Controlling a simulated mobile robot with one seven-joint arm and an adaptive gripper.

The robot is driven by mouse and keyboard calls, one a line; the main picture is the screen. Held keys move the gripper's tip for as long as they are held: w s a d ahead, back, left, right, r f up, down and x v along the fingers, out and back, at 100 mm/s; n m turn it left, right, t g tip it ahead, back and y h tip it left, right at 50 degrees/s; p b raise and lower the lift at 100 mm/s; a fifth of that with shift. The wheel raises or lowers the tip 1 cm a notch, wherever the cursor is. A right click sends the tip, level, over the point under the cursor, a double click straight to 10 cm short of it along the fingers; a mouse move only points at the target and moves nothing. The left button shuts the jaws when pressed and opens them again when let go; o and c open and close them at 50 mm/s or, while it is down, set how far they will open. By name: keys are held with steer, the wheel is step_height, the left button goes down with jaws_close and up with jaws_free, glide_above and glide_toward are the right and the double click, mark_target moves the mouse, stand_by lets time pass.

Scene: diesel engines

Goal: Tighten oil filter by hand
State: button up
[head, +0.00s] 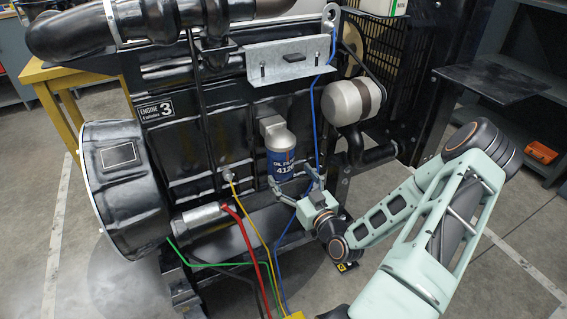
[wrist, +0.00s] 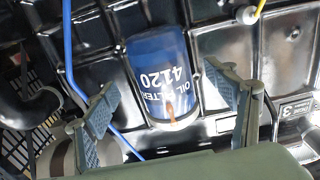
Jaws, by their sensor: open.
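The blue oil filter (head: 279,147), lettered "OIL FILTER 4120" in white, hangs upright under a light grey mount (head: 271,126) on the black engine's side. My gripper (head: 291,175) is open at the filter's lower end. In the wrist view the fingers of my gripper (wrist: 160,88) stand on either side of the filter, with a visible gap at each side. Whether the fingers reach past the filter's lower rim is hard to tell.
A blue cable (head: 314,110) runs down the engine just right of the filter. Yellow, red and green cables (head: 240,225) hang at lower left. A silver cylinder (head: 352,100) sits at upper right. The engine (head: 170,135) carries a "3" label. Open floor lies at right.

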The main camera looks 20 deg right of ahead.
mark_target(281, 163)
steer(key=shift+w+a, duration=0.15)
steer(key=shift+w, duration=2.85)
steer(key=shift+w, duration=0.1)
steer(key=c, duration=1.7)
steer(key=shift+r, duration=0.1)
